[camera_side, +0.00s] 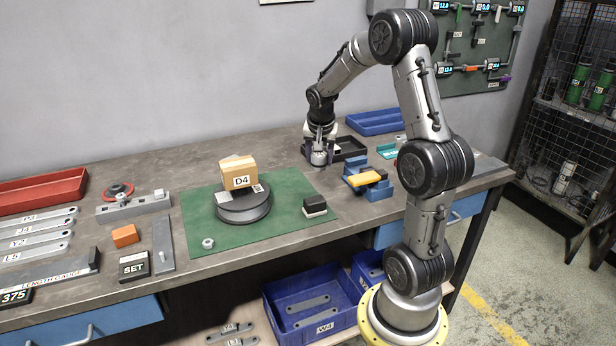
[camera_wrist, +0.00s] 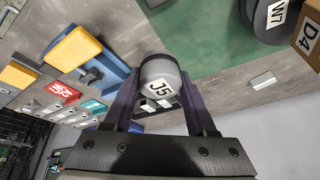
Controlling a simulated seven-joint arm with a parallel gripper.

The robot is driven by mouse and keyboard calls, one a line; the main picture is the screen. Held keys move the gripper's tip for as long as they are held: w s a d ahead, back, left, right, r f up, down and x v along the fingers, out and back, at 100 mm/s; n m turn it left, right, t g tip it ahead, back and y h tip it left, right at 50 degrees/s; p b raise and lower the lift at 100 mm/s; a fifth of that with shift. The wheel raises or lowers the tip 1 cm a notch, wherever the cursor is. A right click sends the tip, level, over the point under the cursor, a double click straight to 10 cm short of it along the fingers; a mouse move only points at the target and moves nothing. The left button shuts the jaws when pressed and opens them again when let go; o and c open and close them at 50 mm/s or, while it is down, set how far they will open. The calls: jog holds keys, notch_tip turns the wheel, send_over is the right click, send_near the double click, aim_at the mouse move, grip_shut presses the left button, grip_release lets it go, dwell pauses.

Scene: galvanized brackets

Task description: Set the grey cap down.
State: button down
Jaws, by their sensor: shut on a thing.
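The grey cap (camera_wrist: 162,80), marked J5, sits between the two dark fingers of my gripper (camera_wrist: 156,100) in the wrist view. My gripper is shut on it. In the side view my gripper (camera_side: 319,148) points down near the back of the bench, and the grey cap (camera_side: 319,158) shows at its fingertips, just left of a black tray (camera_side: 347,149). The cap is at or close above the bench top; I cannot tell whether it touches.
A green mat (camera_side: 290,216) holds a dark round base (camera_side: 243,207) with a box marked D4 (camera_side: 238,172) above it. A blue stand with a yellow block (camera_side: 367,178) is to the right, and a blue tray (camera_side: 374,122) behind. Bare bench (camera_side: 275,155) lies left of my gripper.

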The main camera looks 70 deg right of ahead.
jog(key=w+d+f, duration=0.2)
jog(key=w+d, duration=0.1)
send_near(308, 181)
jog(key=shift+w+d+f, duration=0.25)
jog(key=shift+d+f, duration=0.55)
jog(key=shift+d, duration=0.05)
jog(key=shift+w+d+f, duration=0.1)
jog(key=shift+f, duration=0.85)
jog(key=shift+w+d+f, duration=0.1)
jog(key=shift+f, duration=0.85)
jog(key=shift+f, duration=0.15)
jog(key=shift+c, duration=1)
grip_release()
